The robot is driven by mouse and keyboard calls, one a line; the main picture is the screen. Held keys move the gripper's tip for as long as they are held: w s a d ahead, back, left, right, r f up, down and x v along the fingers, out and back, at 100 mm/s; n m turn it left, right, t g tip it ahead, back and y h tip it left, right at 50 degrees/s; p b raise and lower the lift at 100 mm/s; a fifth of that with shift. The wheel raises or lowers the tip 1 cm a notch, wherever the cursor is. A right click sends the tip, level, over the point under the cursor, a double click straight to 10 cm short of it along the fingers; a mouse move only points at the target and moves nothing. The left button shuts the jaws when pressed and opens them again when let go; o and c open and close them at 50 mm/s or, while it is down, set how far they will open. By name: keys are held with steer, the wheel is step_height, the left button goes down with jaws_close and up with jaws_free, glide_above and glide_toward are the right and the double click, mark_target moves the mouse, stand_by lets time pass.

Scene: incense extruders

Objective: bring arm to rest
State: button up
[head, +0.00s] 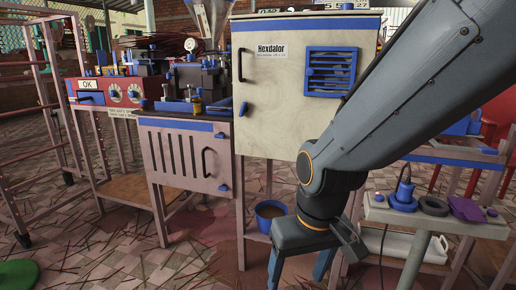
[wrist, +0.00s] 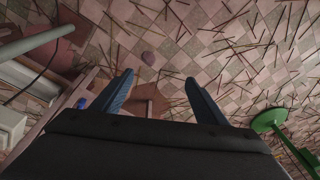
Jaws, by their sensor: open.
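My gripper (head: 298,272) hangs low in the head view, in front of the machine and pointing down at the floor. Its two blue fingers stand apart. In the wrist view my gripper (wrist: 162,97) shows the same wide gap, with nothing between the fingers but tiled floor and scattered sticks. My arm crosses the right side of the head view and hides part of the cabinet and the things behind it.
The Hexdalor cabinet (head: 270,85) stands behind, with a blue bucket (head: 270,212) below it. A small side table (head: 440,222) with a purple object (head: 467,209) is at the right. A red control box (head: 115,92) is at left. Sticks litter the floor. A green round base (wrist: 270,119) shows in the wrist view.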

steer(key=s+a+r+n+g+p, duration=0.1)
steer(key=s+a+r+n, duration=0.1)
steer(key=s+a+r, duration=0.3)
steer(key=s+a+r+n+g+p, duration=0.1)
steer(key=s+a+r+n, duration=0.1)
steer(key=s+a, duration=0.3)
steer(key=d+r+m+p, duration=0.3)
steer(key=d+r+p, duration=0.8)
steer(key=p, duration=0.7)
steer(key=s+d+r+m+h+p, duration=0.1)
steer(key=d+r+m+p, duration=0.3)
steer(key=d+r+p, duration=0.6)
steer(key=shift+d+r+p, duration=0.35)
steer(key=shift+r+p, duration=2.95)
steer(key=shift+p, duration=1.2)
steer(key=shift+s, duration=0.1)
